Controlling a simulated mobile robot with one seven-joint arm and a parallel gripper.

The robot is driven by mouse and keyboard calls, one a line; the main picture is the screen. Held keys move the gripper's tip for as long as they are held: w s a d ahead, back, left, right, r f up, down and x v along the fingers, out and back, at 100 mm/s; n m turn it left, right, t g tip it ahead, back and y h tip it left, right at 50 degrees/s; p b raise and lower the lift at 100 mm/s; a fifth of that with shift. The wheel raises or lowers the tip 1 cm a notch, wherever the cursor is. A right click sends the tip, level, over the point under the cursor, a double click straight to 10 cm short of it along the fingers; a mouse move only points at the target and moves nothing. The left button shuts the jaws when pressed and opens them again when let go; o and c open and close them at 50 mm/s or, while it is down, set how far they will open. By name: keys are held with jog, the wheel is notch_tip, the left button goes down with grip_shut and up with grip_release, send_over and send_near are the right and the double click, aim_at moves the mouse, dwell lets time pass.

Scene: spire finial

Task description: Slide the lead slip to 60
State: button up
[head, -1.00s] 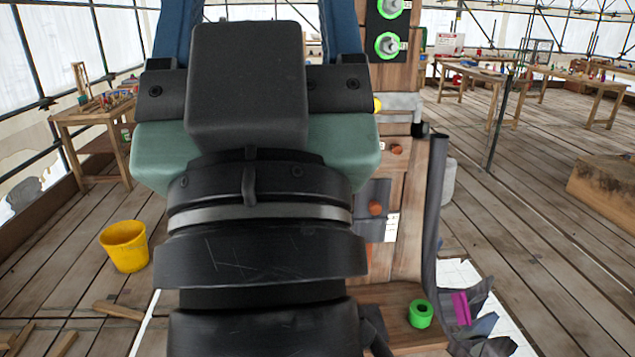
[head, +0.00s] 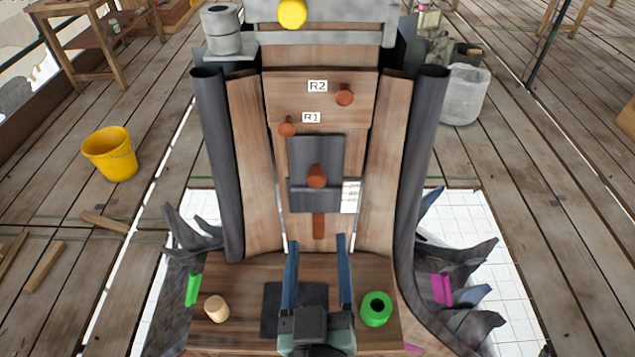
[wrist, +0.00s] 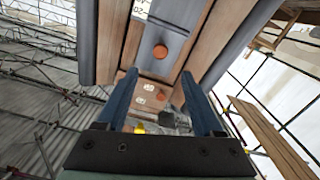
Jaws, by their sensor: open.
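The lead slip (head: 308,153) is a dark grey plate on the wooden board, with a round copper-coloured knob (head: 317,176) on its front. A small white label (head: 350,197) with print too small to read is at its lower right. In the wrist view the grey slip (wrist: 172,22) is at the top and its knob (wrist: 160,52) lies between the lines of my fingers. My gripper (head: 318,240) is open and empty, its two blue fingers pointing up the board, below the slip in the head view. The wrist view also shows my open fingers (wrist: 160,76).
Two copper pegs (head: 344,95) (head: 287,126) stand above the slip by the labels R2 and R1. Dark lead rolls (head: 222,165) flank the board. A green ring (head: 376,309) and a wooden cylinder (head: 216,308) sit on the base ledge either side of my gripper.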

aim_at(316, 184)
jog(key=w+p, duration=0.2)
jog(key=w, duration=1)
jog(key=shift+w+p, duration=0.3)
grip_shut()
dwell(1.0)
